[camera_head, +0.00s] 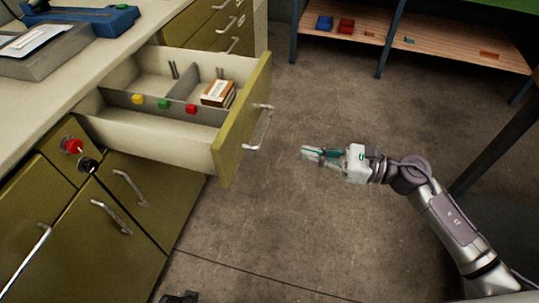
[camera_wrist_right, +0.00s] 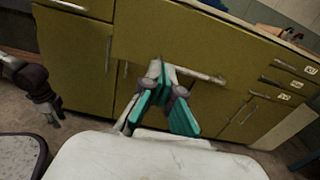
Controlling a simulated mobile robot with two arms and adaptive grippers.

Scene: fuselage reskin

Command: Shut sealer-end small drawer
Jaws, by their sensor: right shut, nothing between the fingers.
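An olive-fronted drawer (camera_head: 240,130) stands pulled out from the bench, with its pale inside open to view. Its front has a silver bar handle (camera_head: 262,130). My right gripper (camera_head: 304,152) is shut and empty, to the right of the handle and apart from it, pointing at the drawer front. In the right wrist view my right gripper (camera_wrist_right: 158,72) overlaps the olive front, near the left end of a bar handle (camera_wrist_right: 197,75). A small dark part at the bottom edge of the head view may belong to my left gripper; its jaws do not show.
The drawer holds dividers, small yellow, green and red blocks, and a brown-and-white box (camera_head: 217,93). A red knob (camera_head: 72,146) sits on the cabinet to the left. A wooden shelf (camera_head: 450,45) with small bins stands behind. The floor (camera_head: 290,220) around my right gripper is clear.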

